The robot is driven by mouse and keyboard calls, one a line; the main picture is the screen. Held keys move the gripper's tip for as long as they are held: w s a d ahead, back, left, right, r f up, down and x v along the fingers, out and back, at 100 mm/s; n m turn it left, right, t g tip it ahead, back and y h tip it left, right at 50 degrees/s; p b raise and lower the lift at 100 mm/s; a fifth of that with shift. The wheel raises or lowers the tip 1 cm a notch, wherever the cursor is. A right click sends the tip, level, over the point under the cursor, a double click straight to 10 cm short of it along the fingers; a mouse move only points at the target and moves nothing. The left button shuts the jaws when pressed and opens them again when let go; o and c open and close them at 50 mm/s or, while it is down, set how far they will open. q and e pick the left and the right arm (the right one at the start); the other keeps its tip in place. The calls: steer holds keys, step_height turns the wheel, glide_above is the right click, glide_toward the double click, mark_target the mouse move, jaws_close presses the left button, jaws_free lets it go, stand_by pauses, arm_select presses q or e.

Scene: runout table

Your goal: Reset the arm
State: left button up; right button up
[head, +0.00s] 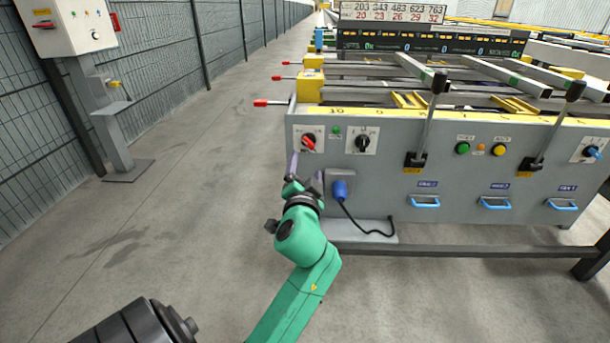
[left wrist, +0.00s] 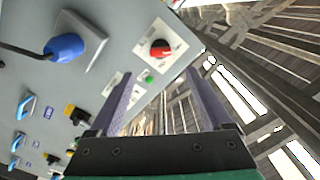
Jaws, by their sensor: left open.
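My left arm, green, reaches up from the bottom of the head view. Its gripper (head: 305,170) is open, in front of the left end of the grey control panel (head: 385,185), just below a red rotary switch (head: 309,142). In the left wrist view the two fingers (left wrist: 160,100) stand apart with nothing between them. The red switch (left wrist: 160,48) shows beyond the fingertips on its white plate, apart from them as far as I can tell. My right gripper does not show.
A blue plug (head: 340,190) with a black cable sits beside the gripper. Two black-knobbed levers (head: 433,110) stand up from the panel. Red-tipped rods (head: 262,103) stick out left of the table. A control post (head: 115,135) stands by the mesh fence. The floor (head: 200,150) between is clear.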

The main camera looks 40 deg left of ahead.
arm_select(q)
steer(key=v, duration=0.4)
steer(key=shift+s+d, duration=0.1)
